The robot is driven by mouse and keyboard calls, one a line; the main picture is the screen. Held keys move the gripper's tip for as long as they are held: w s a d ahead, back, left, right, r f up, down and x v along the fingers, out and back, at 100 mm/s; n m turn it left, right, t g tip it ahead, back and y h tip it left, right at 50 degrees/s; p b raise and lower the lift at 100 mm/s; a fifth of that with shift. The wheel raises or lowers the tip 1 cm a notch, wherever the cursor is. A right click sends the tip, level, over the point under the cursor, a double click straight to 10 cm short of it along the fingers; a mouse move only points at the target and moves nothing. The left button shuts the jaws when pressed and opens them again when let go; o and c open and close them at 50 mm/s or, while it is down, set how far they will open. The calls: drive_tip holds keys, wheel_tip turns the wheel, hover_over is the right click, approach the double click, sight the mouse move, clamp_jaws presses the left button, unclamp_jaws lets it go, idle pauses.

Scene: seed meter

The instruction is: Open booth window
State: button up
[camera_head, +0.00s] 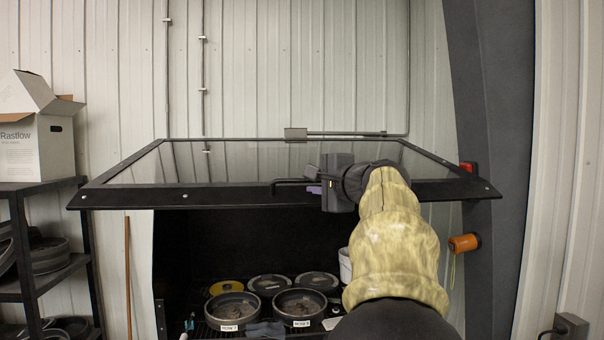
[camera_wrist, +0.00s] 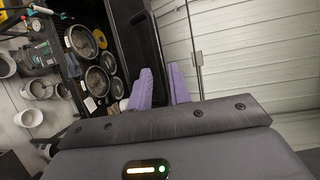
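The booth window (camera_head: 118,192) is a glass pane in a black frame. It is swung up, its front edge raised well above the dark booth opening. A thin black handle (camera_head: 290,182) runs along the front bar and ends at my gripper (camera_head: 314,181). In the wrist view, the two purple fingers of my gripper (camera_wrist: 162,75) stand slightly apart, with the dark window frame (camera_wrist: 149,45) just beyond them. The fingers are at the handle, one above and one below it. My gripper's body hides part of the handle, so whether they press on it is unclear.
Several round pans, two of them labelled (camera_head: 300,306), sit inside the booth below. A dark shelf (camera_head: 45,270) with an open cardboard box (camera_head: 38,140) stands at left. A dark post (camera_head: 497,150) and an orange lamp-like thing (camera_head: 463,243) are at right.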

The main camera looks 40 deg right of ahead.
sight(303, 181)
drive_tip(key=w, duration=0.1)
drive_tip(key=w+p, duration=0.1)
drive_tip(key=w, duration=0.1)
drive_tip(key=w+p, duration=0.1)
drive_tip(key=w, duration=0.1)
drive_tip(key=shift+w+d+f, duration=0.15)
drive_tip(key=shift+w+d, duration=0.05)
drive_tip(key=shift+d, duration=0.2)
drive_tip(key=shift+w+f, duration=0.15)
drive_tip(key=shift+w, duration=0.25)
drive_tip(key=shift+s, duration=0.1)
clamp_jaws()
